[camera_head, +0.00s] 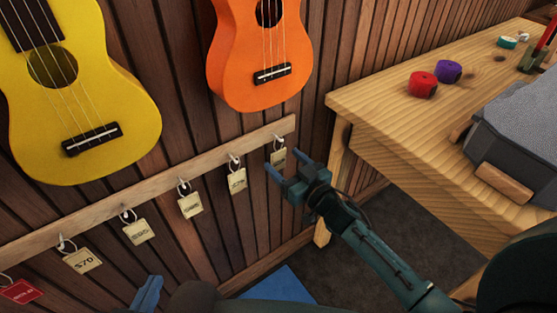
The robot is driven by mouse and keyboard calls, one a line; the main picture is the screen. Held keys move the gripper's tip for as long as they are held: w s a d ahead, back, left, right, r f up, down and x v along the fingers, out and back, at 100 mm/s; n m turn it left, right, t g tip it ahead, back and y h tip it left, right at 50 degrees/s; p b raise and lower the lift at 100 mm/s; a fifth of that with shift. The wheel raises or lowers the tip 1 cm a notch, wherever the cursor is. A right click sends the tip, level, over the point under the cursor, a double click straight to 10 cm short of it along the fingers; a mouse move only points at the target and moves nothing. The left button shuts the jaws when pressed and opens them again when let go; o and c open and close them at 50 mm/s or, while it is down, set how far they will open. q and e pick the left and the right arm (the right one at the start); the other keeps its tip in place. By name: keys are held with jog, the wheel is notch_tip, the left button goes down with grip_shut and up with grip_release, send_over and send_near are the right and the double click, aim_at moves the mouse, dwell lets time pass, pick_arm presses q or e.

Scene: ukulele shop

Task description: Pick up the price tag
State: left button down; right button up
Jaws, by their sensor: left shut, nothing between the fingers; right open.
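Several cream price tags hang from small hooks on a wooden rail (150,188) on the wall. The rightmost price tag (278,158) hangs near the rail's right end. My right gripper (286,166) is open, its fingertips close to that tag's lower edge. I cannot tell whether they touch it. Other tags include one marked $70 (83,261) and a red tag (20,291) at the far left. My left gripper (148,293) shows only partly at the bottom edge, shut and empty, below the rail.
A yellow ukulele (125,100) and an orange ukulele (235,70) hang above the rail. A wooden workbench (400,120) stands at right, with a red roll (423,84), a purple roll (448,71) and a grey case (525,125). A blue mat (282,286) lies on the floor.

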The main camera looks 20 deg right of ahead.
jog(key=shift+x, duration=0.95)
jog(key=c, duration=1)
jog(key=shift+c, duration=0.2)
